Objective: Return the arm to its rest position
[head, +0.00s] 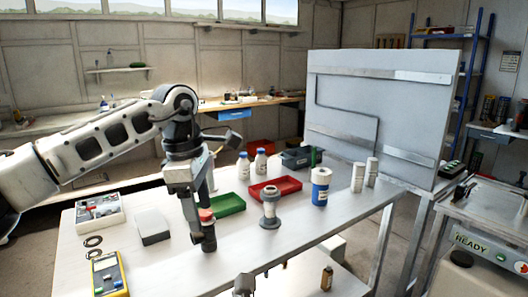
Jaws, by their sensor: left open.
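My left arm comes in from the left and bends down over the white table (160,268). Its gripper (201,228) points down over the table, left of the middle, and is open. A dark upright cylinder with a reddish top (206,216) stands right at the fingers. I cannot tell whether they touch it, and part of it is hidden.
Close by are a green tray (230,204), a red tray (275,188), a grey flanged fitting (270,208) and a blue-white container (320,187). A large grey panel (340,90) stands behind.

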